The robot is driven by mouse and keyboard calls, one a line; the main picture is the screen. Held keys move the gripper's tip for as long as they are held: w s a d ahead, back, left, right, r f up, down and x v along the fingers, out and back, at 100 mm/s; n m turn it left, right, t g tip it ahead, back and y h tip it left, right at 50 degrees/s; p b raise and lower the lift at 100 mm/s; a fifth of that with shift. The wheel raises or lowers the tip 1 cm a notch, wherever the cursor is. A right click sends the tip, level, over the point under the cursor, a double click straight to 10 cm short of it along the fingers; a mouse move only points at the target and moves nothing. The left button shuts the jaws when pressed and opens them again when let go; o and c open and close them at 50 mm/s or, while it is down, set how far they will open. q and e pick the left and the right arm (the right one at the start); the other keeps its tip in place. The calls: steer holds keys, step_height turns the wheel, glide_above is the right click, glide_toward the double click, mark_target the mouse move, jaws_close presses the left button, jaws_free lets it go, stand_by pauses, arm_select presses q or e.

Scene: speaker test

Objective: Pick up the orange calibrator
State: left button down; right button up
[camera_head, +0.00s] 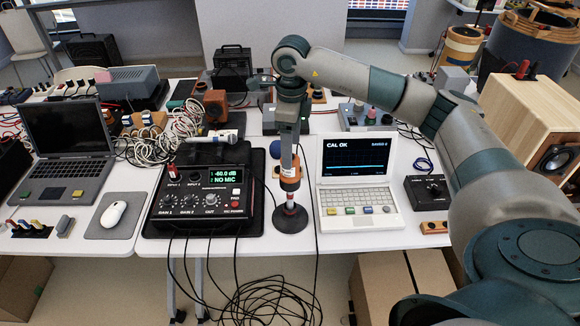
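My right arm comes in from the right and bends down at the middle of the table. My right gripper (289,165) points straight down there, between the black mixer case and the white laptop. An orange piece (289,183), which looks like the orange calibrator, is right at the fingertips. It stands upright above a red-and-white lower part and a round black base (290,219). The fingers and the orange piece overlap in this view, so I cannot tell whether the fingers are closed on it. My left gripper is not in view.
A mixer (203,193) reading "NO MIC" lies left of the gripper, with a microphone (215,136) behind it. A white laptop (356,178) reading "CAL OK" stands close on the right. A small orange block (434,227) is at the front right edge. Cables hang off the front.

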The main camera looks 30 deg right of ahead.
mark_target(290, 174)
step_height(290, 174, down, 4)
steer(key=shift+r+p, duration=0.15)
steer(key=shift+p, duration=0.45)
steer(key=shift+f, duration=0.4)
steer(key=f+p, duration=0.2)
steer(key=shift+s+a+f+p, duration=0.1)
steer(key=shift+s+a+p, duration=0.1)
steer(key=shift+a+p, duration=0.15)
step_height(290, 174, down, 2)
steer(key=shift+f+p, duration=0.1)
steer(key=shift+p, duration=0.35)
steer(key=shift+f, duration=0.4)
steer(key=c, duration=1.3)
